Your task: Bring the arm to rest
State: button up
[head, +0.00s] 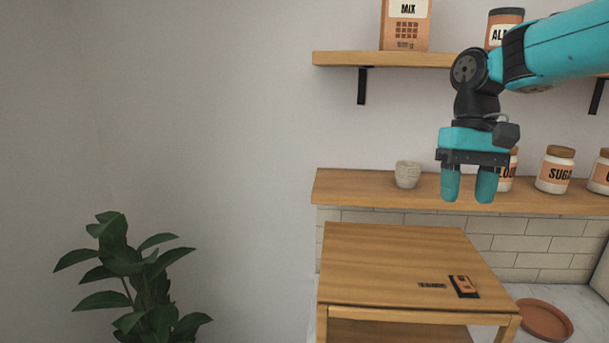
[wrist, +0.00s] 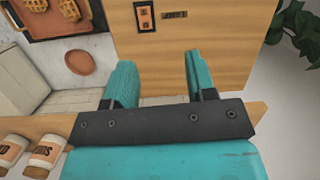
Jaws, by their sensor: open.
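My gripper (head: 468,187) hangs from my teal arm at the upper right of the head view, fingers pointing down. It is open and empty, with a gap between the two teal fingers. It is in the air, and in the picture it overlaps the wooden shelf with the jars. In the wrist view my gripper (wrist: 163,82) shows its two fingers apart with wood surface between them and nothing held.
A wooden cart top (head: 390,255) with an orange switch (head: 464,286) stands below. The lower shelf (head: 350,190) holds a cup (head: 407,174) and a sugar jar (head: 556,170). A terracotta dish (head: 545,319) lies right. A plant (head: 135,275) stands left; the left wall is bare.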

jog(key=s+a+f+n+t+y+b, duration=0.1)
jog(key=s+a+f+n+b, duration=0.3)
jog(key=s+a+f, duration=0.3)
jog(key=s+a+f+n+t+y+b, duration=0.1)
jog(key=s+a+f+n+b, duration=0.3)
jog(key=s+f, duration=0.8)
jog(key=s+a+y+b, duration=0.1)
jog(key=s+a+b, duration=0.1)
jog(key=a, duration=0.1)
jog(key=shift+a, duration=0.3)
jog(key=shift+s, duration=0.1)
